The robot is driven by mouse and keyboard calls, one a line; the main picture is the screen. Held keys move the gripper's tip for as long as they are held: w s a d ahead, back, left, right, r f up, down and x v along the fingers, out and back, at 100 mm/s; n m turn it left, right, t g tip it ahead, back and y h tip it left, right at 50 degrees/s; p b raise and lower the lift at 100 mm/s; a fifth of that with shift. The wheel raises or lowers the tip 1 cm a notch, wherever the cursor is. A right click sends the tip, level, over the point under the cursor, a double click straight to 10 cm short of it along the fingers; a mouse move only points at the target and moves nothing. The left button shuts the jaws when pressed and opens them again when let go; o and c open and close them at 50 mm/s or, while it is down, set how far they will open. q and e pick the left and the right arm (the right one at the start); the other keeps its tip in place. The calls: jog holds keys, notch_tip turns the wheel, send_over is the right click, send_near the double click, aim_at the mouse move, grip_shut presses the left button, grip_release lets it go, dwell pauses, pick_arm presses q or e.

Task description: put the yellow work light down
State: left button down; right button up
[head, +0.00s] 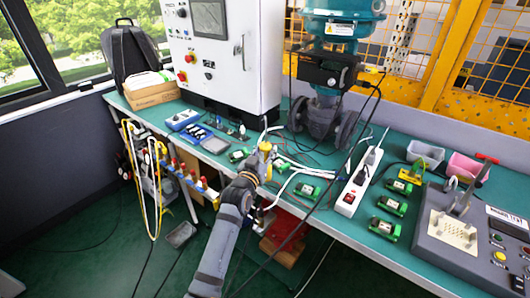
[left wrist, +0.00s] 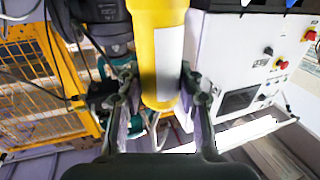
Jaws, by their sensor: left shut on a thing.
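The yellow work light (left wrist: 160,45) fills the top middle of the left wrist view as a yellow cylinder with a pale label. It sits between the two fingers of my left gripper (left wrist: 158,100), which is shut on it. In the head view the work light (head: 265,147) shows small and yellow at the end of my left arm. My left gripper (head: 260,165) appears over the front part of the green bench (head: 225,162). Whether the light touches the bench cannot be told. My right gripper is in neither view.
A white control cabinet (head: 225,75) and a teal valve (head: 340,30) stand at the back. A white power strip (head: 358,185), several green terminal blocks (head: 392,205) and loose cables lie to the right. A blue tray (head: 183,120) is at left. A grey panel (head: 460,250) fills the right end.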

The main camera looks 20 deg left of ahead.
pick_arm(q)
jog(key=c, duration=0.9)
grip_release()
jog(key=shift+w+f, duration=0.1)
jog(key=shift+o, duration=0.2)
jog(key=shift+s, duration=0.35)
jog(key=s, duration=1.1)
jog(key=shift+s+a+r, duration=0.2)
jog(key=shift+a, duration=0.05)
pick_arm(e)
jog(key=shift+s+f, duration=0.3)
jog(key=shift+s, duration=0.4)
